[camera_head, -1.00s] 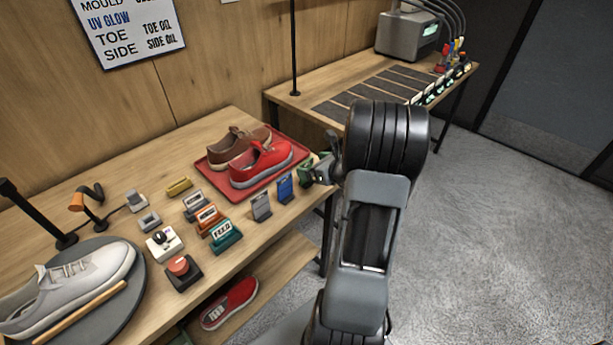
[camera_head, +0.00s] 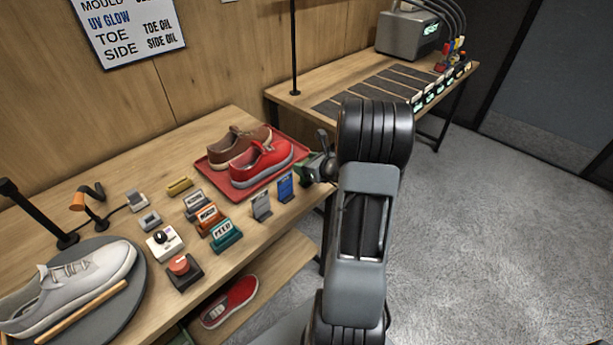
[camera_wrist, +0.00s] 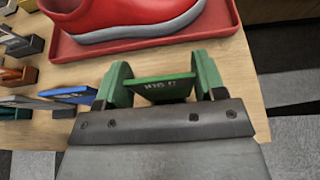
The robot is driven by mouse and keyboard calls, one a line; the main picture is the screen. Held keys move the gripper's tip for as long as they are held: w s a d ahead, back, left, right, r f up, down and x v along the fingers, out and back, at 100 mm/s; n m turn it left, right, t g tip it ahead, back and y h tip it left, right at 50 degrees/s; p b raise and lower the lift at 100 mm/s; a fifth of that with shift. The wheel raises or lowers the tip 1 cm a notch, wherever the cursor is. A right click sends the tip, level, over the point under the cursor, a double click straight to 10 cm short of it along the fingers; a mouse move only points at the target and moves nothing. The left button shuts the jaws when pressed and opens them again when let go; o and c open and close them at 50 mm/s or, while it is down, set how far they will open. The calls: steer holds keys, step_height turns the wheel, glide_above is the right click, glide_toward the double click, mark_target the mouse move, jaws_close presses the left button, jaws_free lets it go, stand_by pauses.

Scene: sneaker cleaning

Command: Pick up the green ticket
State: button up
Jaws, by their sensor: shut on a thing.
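The green ticket (camera_wrist: 162,88) is between the two green fingers of my gripper (camera_wrist: 160,82) in the wrist view, with part of some lettering showing on it. The gripper is shut on it, at the right end of the wooden table beside the red tray. In the head view my gripper (camera_head: 310,167) is partly hidden behind my wrist, and I cannot make out the ticket clearly there. A blue ticket (camera_head: 285,188) stands just left of my gripper, and it also shows in the wrist view (camera_wrist: 68,95). A grey ticket (camera_head: 261,206) stands left of the blue one.
A red tray (camera_head: 217,174) holds a brown shoe (camera_head: 232,148) and a red shoe (camera_head: 262,163), close behind my gripper. Coloured label blocks (camera_head: 208,217) and a red button (camera_head: 181,269) stand further left. A grey sneaker (camera_head: 75,285) lies on a round plate. Open floor lies right.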

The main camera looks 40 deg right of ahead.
steer(key=c, duration=0.4)
